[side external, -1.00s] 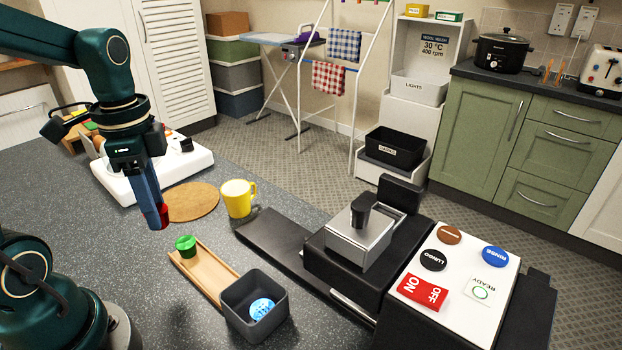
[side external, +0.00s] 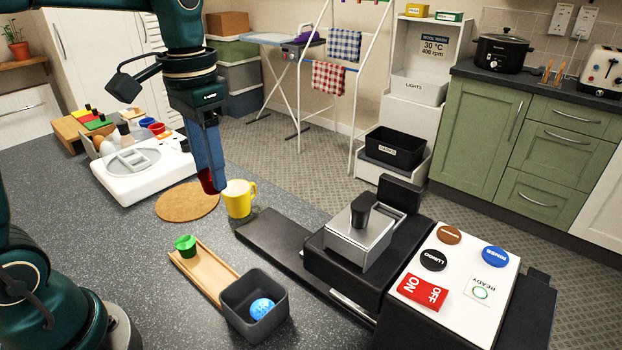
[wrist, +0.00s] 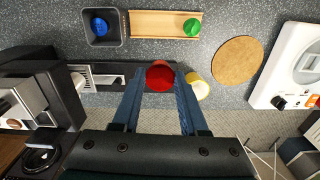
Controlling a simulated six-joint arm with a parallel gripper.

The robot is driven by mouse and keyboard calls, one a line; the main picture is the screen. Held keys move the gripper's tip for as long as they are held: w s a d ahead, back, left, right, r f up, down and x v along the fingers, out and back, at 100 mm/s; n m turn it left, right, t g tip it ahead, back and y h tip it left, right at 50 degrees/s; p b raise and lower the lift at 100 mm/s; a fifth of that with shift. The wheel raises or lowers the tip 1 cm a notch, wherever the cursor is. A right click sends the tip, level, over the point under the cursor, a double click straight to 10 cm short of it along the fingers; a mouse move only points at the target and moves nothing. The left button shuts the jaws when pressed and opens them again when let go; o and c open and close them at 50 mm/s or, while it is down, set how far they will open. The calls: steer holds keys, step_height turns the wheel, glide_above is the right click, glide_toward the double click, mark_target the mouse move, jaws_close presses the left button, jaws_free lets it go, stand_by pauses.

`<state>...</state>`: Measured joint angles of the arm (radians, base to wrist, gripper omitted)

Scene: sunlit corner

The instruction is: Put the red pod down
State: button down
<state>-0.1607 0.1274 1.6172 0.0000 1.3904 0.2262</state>
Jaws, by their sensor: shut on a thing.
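My gripper (side external: 212,188) is shut on the red pod (wrist: 160,77), which sits between the two blue fingertips in the wrist view. In the side view the pod (side external: 207,182) is partly hidden by the fingers. It is held above the counter, near the yellow mug (side external: 238,200) and the round cork mat (side external: 186,203). A green pod (side external: 186,245) stands at the far end of the wooden tray (side external: 208,279). A blue pod (side external: 262,308) lies in the dark grey square bin (side external: 241,318).
A black coffee machine (side external: 316,262) with a silver top stands to the right, beside a white button panel (side external: 455,300). A white appliance (side external: 135,185) and several small items stand at the back left. Bare counter (side external: 130,250) lies left of the wooden tray.

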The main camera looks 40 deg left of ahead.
steer(key=shift+n, duration=0.3)
steer(key=shift+w, duration=0.1)
steer(key=a+f+n, duration=0.4)
steer(key=a+n, duration=0.1)
steer(key=a, duration=0.2)
steer(key=n, duration=0.6)
glide_toward(156, 237)
steer(key=shift+d+f, duration=0.1)
steer(key=shift+f, duration=2.6)
steer(key=shift+f, duration=0.15)
steer(key=shift+c, duration=2.2)
jaws_free()
